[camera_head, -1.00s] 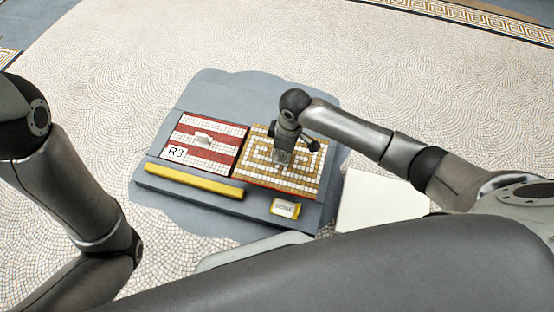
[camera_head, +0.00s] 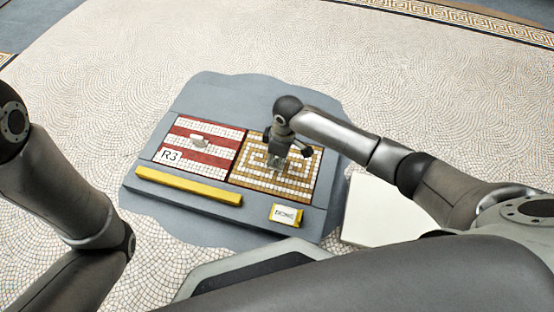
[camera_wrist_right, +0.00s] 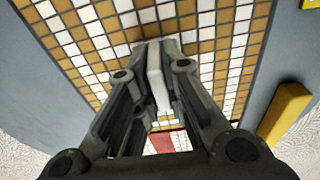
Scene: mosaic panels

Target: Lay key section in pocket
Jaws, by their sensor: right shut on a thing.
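The key section (camera_head: 285,182) is a square mosaic panel with an ochre and white key pattern. It lies in the grey board (camera_head: 262,217), right beside the red and white striped panel (camera_head: 187,166) marked R3, and looks about level with it. My right gripper (camera_head: 276,160) is above its middle, shut on its pale handle. In the right wrist view the fingers (camera_wrist_right: 158,55) close around the white handle (camera_wrist_right: 158,85), with the tiles (camera_wrist_right: 225,45) just below. The pocket floor is hidden under the panel. My left gripper is out of view.
A yellow bar (camera_head: 188,187) lies along the board's front ledge. A yellow-edged block with a label (camera_head: 286,215) sits to its right. A white slab (camera_head: 385,212) is on the floor right of the board. The mosaic floor (camera_head: 200,45) behind is clear.

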